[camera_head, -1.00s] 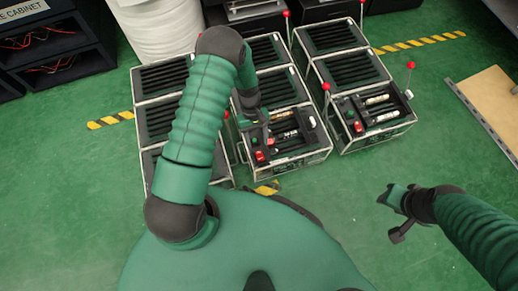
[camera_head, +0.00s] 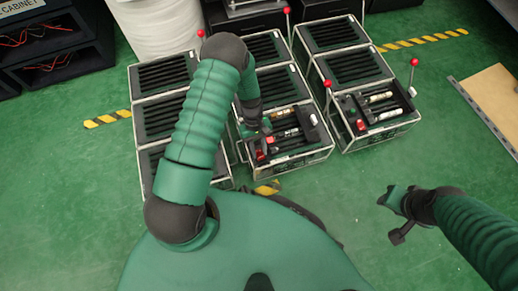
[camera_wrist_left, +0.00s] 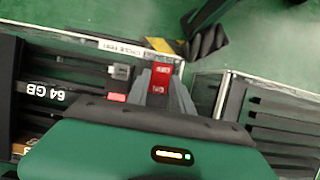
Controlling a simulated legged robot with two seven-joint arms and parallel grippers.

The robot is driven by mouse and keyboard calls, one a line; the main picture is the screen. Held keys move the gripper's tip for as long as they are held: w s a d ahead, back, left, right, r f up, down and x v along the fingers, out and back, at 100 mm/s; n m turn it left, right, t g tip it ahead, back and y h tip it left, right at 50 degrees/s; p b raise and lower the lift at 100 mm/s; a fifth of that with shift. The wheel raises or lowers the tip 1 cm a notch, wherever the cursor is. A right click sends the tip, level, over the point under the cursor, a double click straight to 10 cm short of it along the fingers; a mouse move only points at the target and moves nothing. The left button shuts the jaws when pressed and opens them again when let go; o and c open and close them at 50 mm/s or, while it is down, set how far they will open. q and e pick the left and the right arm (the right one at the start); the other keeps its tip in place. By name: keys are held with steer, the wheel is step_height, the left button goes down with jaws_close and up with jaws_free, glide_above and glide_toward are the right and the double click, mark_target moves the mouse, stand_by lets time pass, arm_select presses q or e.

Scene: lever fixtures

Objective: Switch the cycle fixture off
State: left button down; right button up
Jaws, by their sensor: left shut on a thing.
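The middle fixture (camera_head: 310,154) is a black box in a pale frame, with a red rocker switch (camera_head: 260,155) at its front left corner. My left gripper (camera_head: 264,136) reaches down to that corner. In the left wrist view the red switch (camera_wrist_left: 159,73) shows between the gripper's fingertips (camera_wrist_left: 160,88), which are shut on it. A label beside it seems to read "CYCLE TEST" (camera_wrist_left: 118,48), though it is blurred. The gripper hides part of the panel. My right gripper (camera_head: 392,215) is open and empty over the floor, at the right.
A similar fixture (camera_head: 385,134) with red-balled levers stands to the right, and another row (camera_head: 165,118) stands to the left, partly behind my left arm. Cylindrical cells (camera_head: 290,133) lie in the middle fixture.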

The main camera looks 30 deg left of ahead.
arm_select(q)
steer(key=shift+r+p, duration=0.2)
steer(key=shift+p, duration=0.25)
steer(key=p, duration=0.1)
steer(key=t+y+p, duration=0.1)
steer(key=p, duration=0.1)
steer(key=t+y+p, duration=0.1)
steer(key=p, duration=0.1)
steer(key=shift+s+d+r, duration=0.25)
steer(key=shift+s+d, duration=0.05)
steer(key=shift+d, duration=0.05)
steer(key=shift+s+d+f+t+y+p, duration=0.1)
steer(key=shift+f+t+y+p, duration=0.05)
steer(key=shift+t+y+p, duration=0.6)
steer(key=shift+d+f+y+p, duration=0.1)
steer(key=shift+y+p, duration=0.35)
steer(key=shift+f, duration=0.1)
steer(key=c, duration=1.1)
jaws_free()
